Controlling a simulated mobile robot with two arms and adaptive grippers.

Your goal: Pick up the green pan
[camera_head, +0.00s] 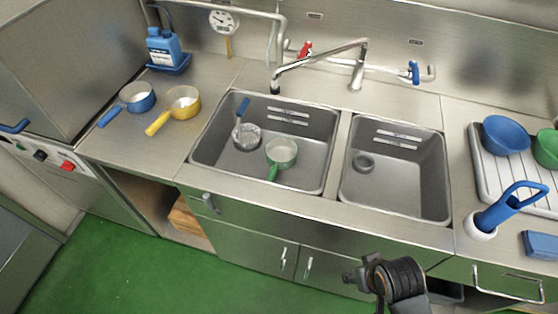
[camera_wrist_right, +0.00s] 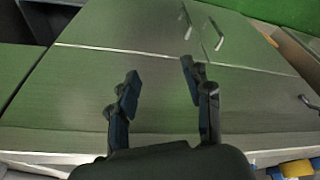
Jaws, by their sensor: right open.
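The green pan (camera_head: 281,152) is a small pan with a green rim and a pale inside. It rests in the left sink basin, with its green handle (camera_head: 273,172) pointing toward the front wall of the basin. My right arm shows low in the head view, in front of the counter and well short of the pan. In the right wrist view my right gripper (camera_wrist_right: 158,90) is open with nothing between its fingers, facing the metal cabinet fronts. The pan is not in the wrist view. My left gripper is in neither view.
A blue-handled strainer (camera_head: 246,136) lies left of the pan in the same left basin (camera_head: 218,158). The right basin (camera_head: 400,195) holds only a small round fitting. A blue pan (camera_head: 137,97) and a yellow pan (camera_head: 182,102) stand on the left counter. The faucet (camera_head: 320,62) reaches over behind.

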